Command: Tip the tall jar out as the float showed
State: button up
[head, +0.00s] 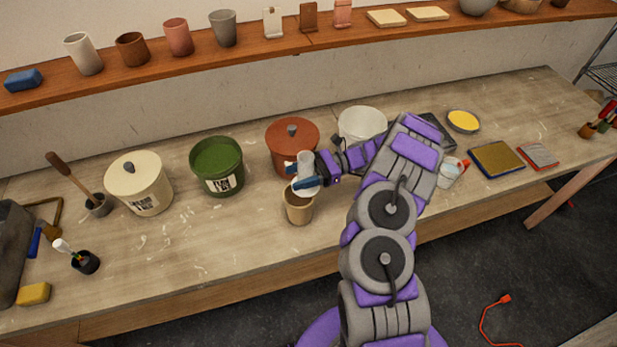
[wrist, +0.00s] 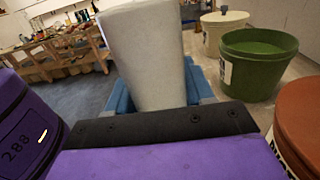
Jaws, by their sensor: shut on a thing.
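My gripper (head: 303,177) has blue fingers and is shut on a tall pale grey jar (head: 305,160). In the wrist view the jar (wrist: 146,55) stands up between the blue fingers, its lower end hidden by the gripper. In the head view the jar is above a tan cup (head: 299,210) on the bench. I cannot tell how far the jar is tilted or whether anything is coming out of it. A pale patch shows just under the fingers at the cup's mouth; I cannot tell what it is. No float can be made out.
A lidded rust-red bucket (head: 292,148) stands close behind my gripper. A green bucket (head: 217,167) and a cream lidded bucket (head: 140,184) stand to the left, a white bucket (head: 361,125) to the right. A dark pot with a brush (head: 85,262) is at the front left.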

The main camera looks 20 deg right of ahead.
aim_at(299, 168)
jog(key=shift+d+r+p, duration=0.15)
jog(key=shift+r+p, duration=0.9)
jog(key=shift+r, duration=0.7)
jog(key=shift+f, duration=0.1)
